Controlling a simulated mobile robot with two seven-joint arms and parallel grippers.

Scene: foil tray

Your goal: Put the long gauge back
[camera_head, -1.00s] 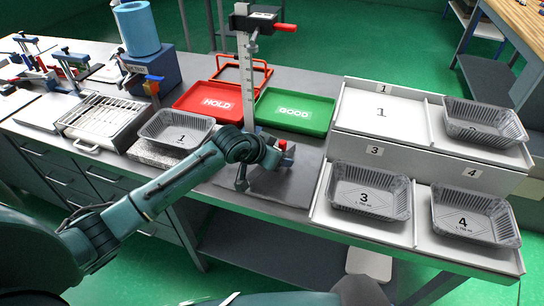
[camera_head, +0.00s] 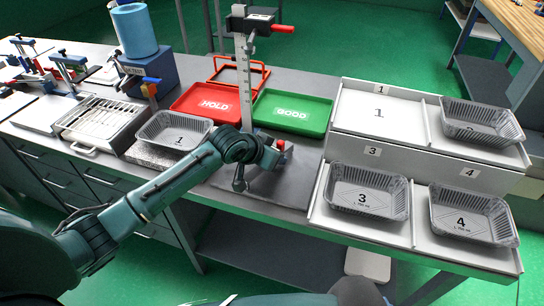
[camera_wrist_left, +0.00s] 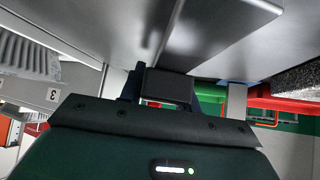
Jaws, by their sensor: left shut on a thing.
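My left gripper (camera_head: 272,158) reaches in from the left, low over the dark mat (camera_head: 290,190) on the bench. A red part (camera_head: 282,146) shows beside the gripper. A tall upright scale (camera_head: 244,75) with a red handle stands just behind; the arm hides its foot. A slotted case (camera_head: 98,122) with several metal pieces lies at the left. My right gripper is not in view.
The red HOLD tray (camera_head: 190,104) and green GOOD tray (camera_head: 318,124) lie behind the arm. Foil tray 1 (camera_head: 148,132) sits left of it, near the case. A white stepped rack (camera_head: 425,160) with foil trays fills the right. Clamps (camera_head: 68,70) and a blue cylinder (camera_head: 135,30) stand at back left.

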